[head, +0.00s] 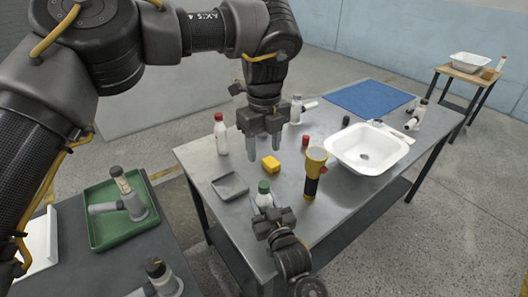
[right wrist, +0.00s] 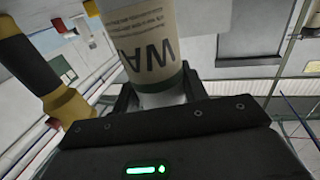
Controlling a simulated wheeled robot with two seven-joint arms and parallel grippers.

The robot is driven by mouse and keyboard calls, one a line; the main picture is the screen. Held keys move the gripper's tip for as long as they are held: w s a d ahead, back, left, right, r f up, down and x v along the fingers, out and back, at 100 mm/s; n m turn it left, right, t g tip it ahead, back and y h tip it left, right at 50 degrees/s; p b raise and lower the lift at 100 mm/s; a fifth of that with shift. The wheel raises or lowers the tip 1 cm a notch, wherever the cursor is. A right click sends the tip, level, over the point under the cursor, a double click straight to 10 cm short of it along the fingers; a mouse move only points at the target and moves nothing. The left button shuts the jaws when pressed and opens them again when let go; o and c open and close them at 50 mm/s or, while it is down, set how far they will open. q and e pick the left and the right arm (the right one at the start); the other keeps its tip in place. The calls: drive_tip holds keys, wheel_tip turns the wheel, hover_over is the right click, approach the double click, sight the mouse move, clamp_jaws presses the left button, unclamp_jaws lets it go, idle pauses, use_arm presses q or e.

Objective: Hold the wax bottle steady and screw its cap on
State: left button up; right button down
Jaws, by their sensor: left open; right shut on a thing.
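I cannot tell how tightly the cap sits. My right gripper (head: 268,212) is shut on the bottle from the near side. My left gripper (head: 264,148) is open, empty and pointing down, above and beyond the bottle, over the table near a yellow block (head: 270,164).
A yellow-black tool (head: 313,172) stands right of the bottle. A grey tray (head: 230,186) lies left, a red-capped bottle (head: 221,136) behind it. A white basin (head: 368,148) and a blue mat (head: 370,97) lie farther right and back. A green tray (head: 105,225) is on the left bench.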

drive_tip(key=c, duration=0.7)
unclamp_jaws()
drive_tip(key=b+v, duration=0.1)
drive_tip(key=v, duration=0.9)
drive_tip(key=shift+s+d+b, duration=0.15)
drive_tip(key=shift+s+b, duration=0.15)
drive_tip(key=shift+s, duration=0.1)
drive_tip(key=shift+f, duration=0.1)
